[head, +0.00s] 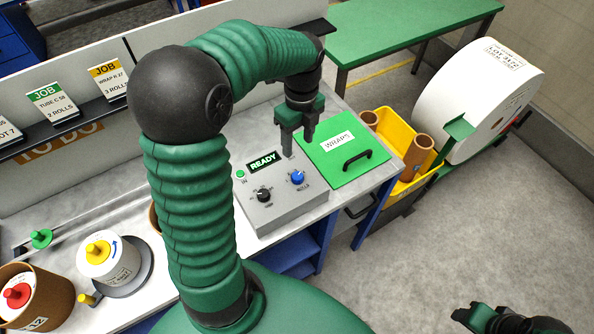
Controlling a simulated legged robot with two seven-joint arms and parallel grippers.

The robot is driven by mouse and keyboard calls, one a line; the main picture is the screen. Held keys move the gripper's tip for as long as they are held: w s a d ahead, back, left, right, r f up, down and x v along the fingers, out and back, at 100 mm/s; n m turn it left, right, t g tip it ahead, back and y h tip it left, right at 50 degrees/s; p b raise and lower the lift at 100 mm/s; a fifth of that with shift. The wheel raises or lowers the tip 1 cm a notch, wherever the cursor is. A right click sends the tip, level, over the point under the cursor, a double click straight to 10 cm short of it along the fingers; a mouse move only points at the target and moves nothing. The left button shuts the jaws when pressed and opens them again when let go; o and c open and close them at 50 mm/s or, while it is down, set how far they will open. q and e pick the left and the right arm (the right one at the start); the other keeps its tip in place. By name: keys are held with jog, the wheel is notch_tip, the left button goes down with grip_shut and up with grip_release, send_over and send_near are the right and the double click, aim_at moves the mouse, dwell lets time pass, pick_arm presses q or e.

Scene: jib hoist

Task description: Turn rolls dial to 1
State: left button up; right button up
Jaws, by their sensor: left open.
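The grey control box (282,212) stands on the bench at the centre of the head view. The dial's exact setting is too small to read. A black dial (264,195) sits to its left. The display (263,162) reads READY. My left gripper (299,147) is open and empty, pointing down above the box's back edge, apart from the blue dial. My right gripper (508,322) is at the bottom right corner, partly cut off, far from the box.
A green WRAPS lid (345,170) with a black handle lies right of the box. A yellow bin (408,145) with brown tubes and a large white roll (475,100) stand further right. Spools (98,255) are at lower left. Job cards (47,100) line the back rail.

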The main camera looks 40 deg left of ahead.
aim_at(298, 175)
pick_arm(q)
jog(key=f, duration=1.2)
jog(key=shift+s+d+f, duration=0.2)
jog(key=shift+d+f, duration=0.1)
jog(key=shift+d, duration=0.05)
jog(key=shift+a+f, duration=0.2)
jog(key=shift+f, duration=0.4)
jog(key=shift+c, duration=0.3)
jog(key=shift+d+r, duration=0.1)
grip_shut()
